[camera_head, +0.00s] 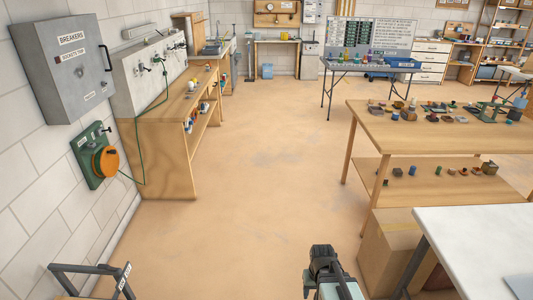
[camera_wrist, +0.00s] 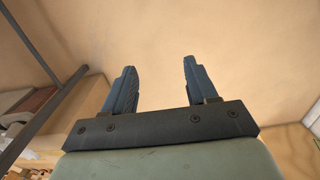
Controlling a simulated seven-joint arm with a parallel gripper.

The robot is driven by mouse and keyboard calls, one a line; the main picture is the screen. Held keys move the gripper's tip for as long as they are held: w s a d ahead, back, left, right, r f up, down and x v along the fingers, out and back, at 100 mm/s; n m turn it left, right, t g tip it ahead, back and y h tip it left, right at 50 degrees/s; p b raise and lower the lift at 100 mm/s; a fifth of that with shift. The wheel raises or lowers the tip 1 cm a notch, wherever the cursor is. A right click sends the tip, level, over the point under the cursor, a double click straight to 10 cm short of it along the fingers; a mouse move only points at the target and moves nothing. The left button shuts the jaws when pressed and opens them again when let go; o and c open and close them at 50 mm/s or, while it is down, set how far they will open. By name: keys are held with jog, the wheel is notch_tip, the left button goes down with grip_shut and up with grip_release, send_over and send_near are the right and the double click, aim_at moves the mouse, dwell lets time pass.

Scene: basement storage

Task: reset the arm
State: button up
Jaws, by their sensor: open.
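My gripper (camera_wrist: 158,80) shows in the wrist view with its two dark fingers spread apart and nothing between them. Bare tan floor (camera_wrist: 160,35) lies beyond the fingertips. In the head view a part of my arm shows at the bottom, right of centre, over the floor; the fingers are hard to make out there.
A white-topped table (camera_head: 480,240) and a cardboard box (camera_head: 390,250) stand close on the right. Behind them is a wooden table (camera_head: 450,140) with small items. The middle floor is clear.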

jog(key=s+f+g, duration=0.3)
jog(key=s+f, duration=0.6)
jog(key=s, duration=0.5)
jog(key=s+f+g, duration=0.3)
jog(key=s+f, duration=0.7)
jog(key=s, duration=0.4)
jog(key=shift+s+g, duration=0.3)
jog(key=shift+s, duration=0.05)
